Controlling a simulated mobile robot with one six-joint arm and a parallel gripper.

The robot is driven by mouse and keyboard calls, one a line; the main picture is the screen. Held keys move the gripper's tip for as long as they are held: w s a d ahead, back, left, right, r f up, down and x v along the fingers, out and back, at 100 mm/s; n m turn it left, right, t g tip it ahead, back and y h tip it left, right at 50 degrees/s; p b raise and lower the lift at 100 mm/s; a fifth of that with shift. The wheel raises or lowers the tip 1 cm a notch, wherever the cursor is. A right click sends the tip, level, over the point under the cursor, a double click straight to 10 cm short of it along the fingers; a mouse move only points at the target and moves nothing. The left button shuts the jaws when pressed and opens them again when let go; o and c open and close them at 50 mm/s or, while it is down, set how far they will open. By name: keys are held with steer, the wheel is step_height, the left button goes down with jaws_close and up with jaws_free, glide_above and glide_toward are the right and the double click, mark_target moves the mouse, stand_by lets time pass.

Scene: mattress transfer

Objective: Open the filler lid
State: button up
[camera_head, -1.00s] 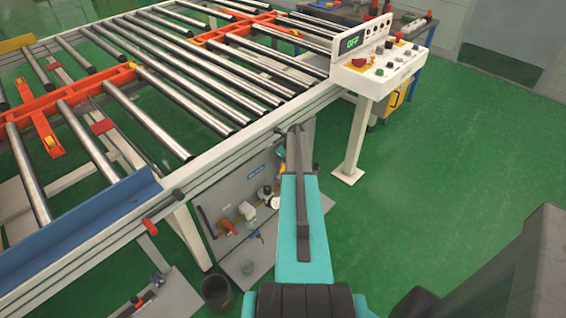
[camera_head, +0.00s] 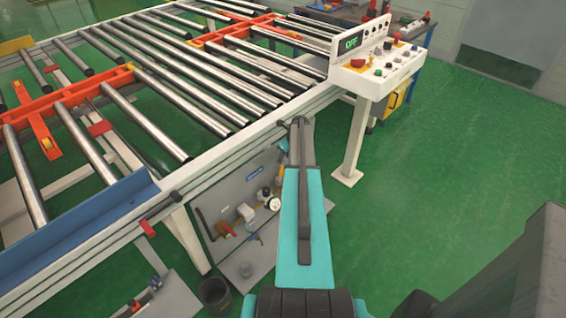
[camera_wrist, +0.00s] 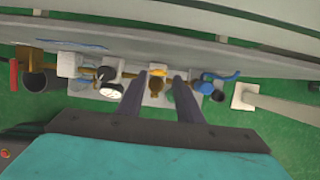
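My gripper (camera_wrist: 161,73) is open in the wrist view, its two dark fingers apart. A small brass fitting (camera_wrist: 155,84) shows between the fingers, and I see no contact with them. I cannot tell for certain which part is the filler lid. The fittings belong to a grey panel (camera_head: 226,190) under the roller table, with a round gauge (camera_head: 274,203) that also shows in the wrist view (camera_wrist: 109,91). In the head view my arm and dark gripper side hide the panel's right part, and the finger gap does not show.
The roller table (camera_head: 240,130) spans the upper left, its rail above the panel. A blue-handled fitting (camera_wrist: 220,77) lies right of my fingers. A control console (camera_head: 375,70) stands on a white post (camera_head: 352,145). A dark bucket (camera_head: 215,291) stands below. Green floor is clear at right.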

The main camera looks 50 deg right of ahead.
steer(key=b+v, duration=0.1)
steer(key=v, duration=0.6)
stand_by(0.6)
